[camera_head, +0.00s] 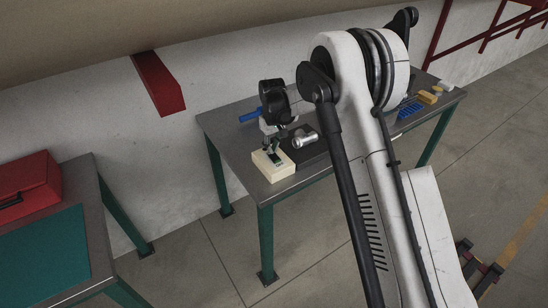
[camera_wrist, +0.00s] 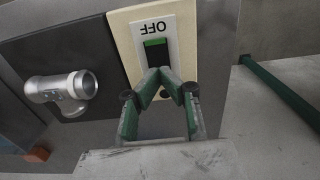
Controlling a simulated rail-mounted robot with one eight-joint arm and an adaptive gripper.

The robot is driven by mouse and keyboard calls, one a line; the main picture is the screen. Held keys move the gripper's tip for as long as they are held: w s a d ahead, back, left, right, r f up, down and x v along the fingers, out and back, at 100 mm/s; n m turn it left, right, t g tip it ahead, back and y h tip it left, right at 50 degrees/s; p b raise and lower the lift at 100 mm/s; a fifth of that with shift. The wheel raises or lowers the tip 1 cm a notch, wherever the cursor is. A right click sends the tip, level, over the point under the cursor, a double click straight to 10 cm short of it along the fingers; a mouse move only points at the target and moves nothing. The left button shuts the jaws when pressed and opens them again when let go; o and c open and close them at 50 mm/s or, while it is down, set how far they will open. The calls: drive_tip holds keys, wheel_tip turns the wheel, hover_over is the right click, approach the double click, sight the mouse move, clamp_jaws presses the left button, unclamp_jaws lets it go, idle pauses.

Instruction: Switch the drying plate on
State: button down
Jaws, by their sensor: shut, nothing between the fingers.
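The cream switch box (camera_head: 273,173) stands at the near left corner of the steel table. In the wrist view the box (camera_wrist: 122,38) carries a white plate (camera_wrist: 177,45) with an upside-down "OFF" label. Below the label is a switch (camera_wrist: 155,47) with a green part and a dark part. My gripper (camera_wrist: 161,72) is shut and empty, its fingertips over the lower end of the switch; I cannot tell if they touch it. In the head view my gripper (camera_head: 272,148) is above the box. The dark plate (camera_wrist: 75,112) beside the box bears a silver metal casting (camera_wrist: 62,90).
On the steel table (camera_head: 224,133) are a blue item (camera_head: 250,116), a blue rack (camera_head: 407,111) and yellow pieces (camera_head: 428,97) at the far right. A red toolbox (camera_head: 25,185) stands on another table at left. My arm covers part of the steel table.

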drive_tip(key=shift+f+b, duration=0.6)
drive_tip(key=shift+f, duration=0.15)
idle(0.4)
drive_tip(key=shift+r, duration=0.2)
drive_tip(key=shift+r+p, duration=0.65)
drive_tip(key=shift+r, duration=2.7)
